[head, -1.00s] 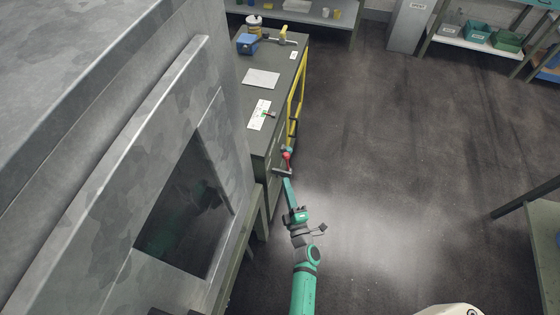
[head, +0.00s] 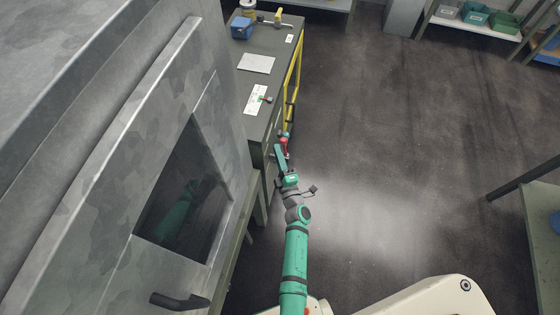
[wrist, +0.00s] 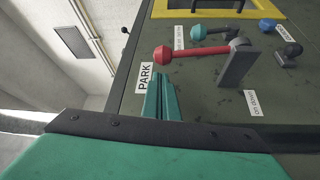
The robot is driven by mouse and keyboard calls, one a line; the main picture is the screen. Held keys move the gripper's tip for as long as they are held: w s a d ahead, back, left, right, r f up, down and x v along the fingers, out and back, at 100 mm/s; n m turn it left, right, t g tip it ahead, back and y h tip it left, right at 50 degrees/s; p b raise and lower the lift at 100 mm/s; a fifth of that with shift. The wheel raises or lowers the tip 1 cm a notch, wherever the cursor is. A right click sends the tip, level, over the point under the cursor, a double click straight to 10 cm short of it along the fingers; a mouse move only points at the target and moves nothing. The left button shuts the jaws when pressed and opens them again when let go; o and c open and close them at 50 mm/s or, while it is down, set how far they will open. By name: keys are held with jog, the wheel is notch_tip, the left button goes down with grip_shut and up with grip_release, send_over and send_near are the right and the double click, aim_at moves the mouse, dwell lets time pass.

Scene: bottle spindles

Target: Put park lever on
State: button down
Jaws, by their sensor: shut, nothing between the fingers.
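The panel with the levers faces my wrist camera. A red lever (wrist: 190,52) with a round knob reaches left from a grey bracket (wrist: 232,68). A PARK label (wrist: 144,77) is just below left of its knob, making this the likely park lever. In the head view the red lever (head: 284,143) is at the cabinet's near end. My gripper (head: 278,149) is shut and empty, just left of the red lever there. In the wrist view the green fingers (wrist: 160,82) point at the panel below the knob; contact cannot be told.
A teal lever (wrist: 208,32), a blue knob (wrist: 268,24) and a dark knob (wrist: 292,49) sit on the same panel. A large grey machine (head: 120,170) stands close on the left. The floor (head: 390,150) to the right is clear.

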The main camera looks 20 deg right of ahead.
jog(key=shift+w+d+r, duration=0.1)
jog(key=shift+w+d, duration=0.1)
jog(key=shift+w, duration=0.45)
jog(key=shift+w+d+r, duration=0.1)
jog(key=shift+w+d, duration=0.1)
jog(key=shift+w, duration=0.4)
jog(key=shift+a, duration=0.1)
